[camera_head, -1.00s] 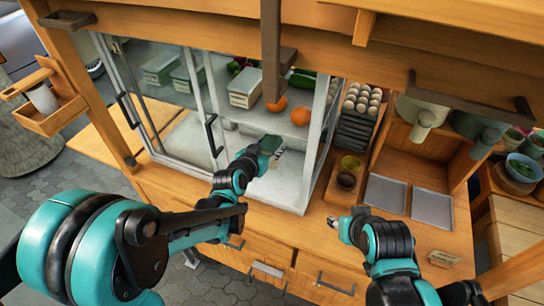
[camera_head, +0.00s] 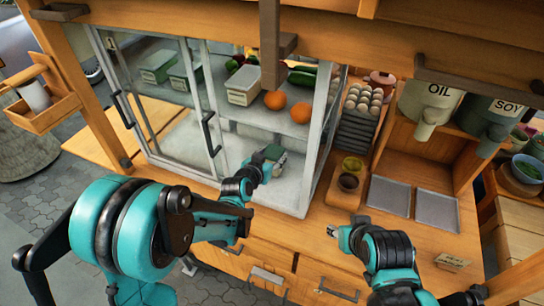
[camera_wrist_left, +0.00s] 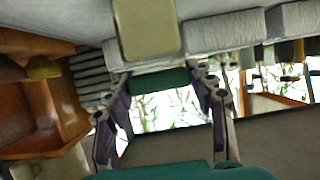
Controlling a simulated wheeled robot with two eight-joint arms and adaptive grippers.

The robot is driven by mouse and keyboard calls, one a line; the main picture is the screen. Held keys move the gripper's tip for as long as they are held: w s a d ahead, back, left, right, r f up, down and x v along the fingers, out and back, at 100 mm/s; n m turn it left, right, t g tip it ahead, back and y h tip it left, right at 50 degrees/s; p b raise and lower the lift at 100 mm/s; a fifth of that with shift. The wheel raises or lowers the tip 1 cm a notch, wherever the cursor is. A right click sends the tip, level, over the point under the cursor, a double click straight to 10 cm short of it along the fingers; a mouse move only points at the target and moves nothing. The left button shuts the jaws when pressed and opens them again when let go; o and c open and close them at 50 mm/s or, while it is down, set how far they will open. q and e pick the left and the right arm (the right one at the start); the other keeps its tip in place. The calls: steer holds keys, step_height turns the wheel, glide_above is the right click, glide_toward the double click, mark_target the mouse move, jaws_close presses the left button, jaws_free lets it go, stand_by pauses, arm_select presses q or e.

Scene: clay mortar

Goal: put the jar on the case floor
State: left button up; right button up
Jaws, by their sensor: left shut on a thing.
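The jar (camera_wrist_left: 172,108), with a dark green band and a pale leaf pattern, sits between the two fingers of my left gripper (camera_wrist_left: 162,92) in the wrist view. In the head view my left gripper (camera_head: 273,157) is shut on the jar (camera_head: 281,164), which is small and partly hidden there. They are at the open right part of the glass case, below its shelf. The case floor (camera_head: 285,193) is pale and bare around them. I cannot tell whether the jar touches it. My right gripper (camera_head: 333,231) is over the wooden counter; its fingers are too small to read.
The case shelf (camera_head: 252,114) above holds oranges (camera_head: 274,100), greens and lidded boxes (camera_head: 243,86). Sliding glass doors with dark handles (camera_head: 210,135) stand left of my arm. An egg stack (camera_head: 362,100), small cups (camera_head: 349,172) and two grey trays (camera_head: 437,211) are to the right.

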arm_select(q)
steer(key=shift+f, duration=0.2)
steer(key=o, duration=1.5)
steer(key=shift+r, duration=0.1)
steer(key=shift+r, duration=0.2)
steer(key=s+a+r+n+g+y+p, duration=0.1)
steer(key=s+a+r+g, duration=0.1)
steer(key=s+a, duration=0.4)
steer(key=s+a+r+n+g+y+p, duration=0.1)
steer(key=s+a, duration=0.4)
steer(key=s, duration=0.8)
steer(key=s+a+r+n+g+y+p, duration=0.1)
steer(key=s+a+r+n+g+y, duration=0.1)
steer(key=s+a, duration=0.4)
steer(key=s+r+y, duration=0.1)
steer(key=s, duration=0.3)
steer(key=shift+a+r+g, duration=0.25)
steer(key=shift+a+g, duration=0.05)
steer(key=shift+a, duration=0.05)
